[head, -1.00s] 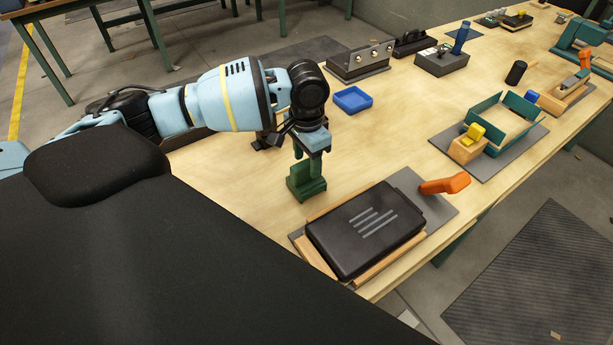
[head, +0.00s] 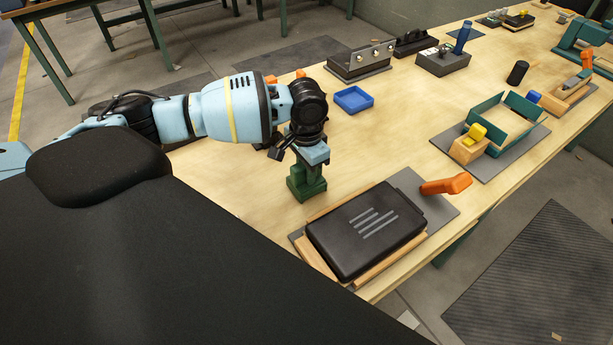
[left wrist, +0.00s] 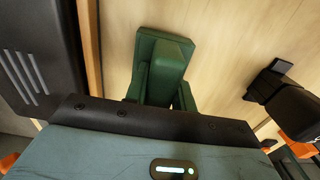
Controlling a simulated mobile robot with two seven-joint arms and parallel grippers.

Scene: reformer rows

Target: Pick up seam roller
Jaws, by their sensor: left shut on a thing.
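My left gripper (head: 310,162) points down at a green blocky piece (head: 306,188) standing upright on the wooden table. It is shut on the upper part of this piece. In the left wrist view the green piece (left wrist: 162,66) lies just beyond the dark bar of my gripper, with a broad flat block and a raised part. The fingertips are hidden there. No roller wheel shows, so I cannot tell for sure whether this piece is the seam roller. My right gripper is not in view.
A black ribbed case (head: 365,230) in a wooden frame stands close to the right, with an orange handle (head: 446,185) behind it. A blue tray (head: 353,100) lies behind. A green-walled frame (head: 508,122) is farther right. Bare table lies between.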

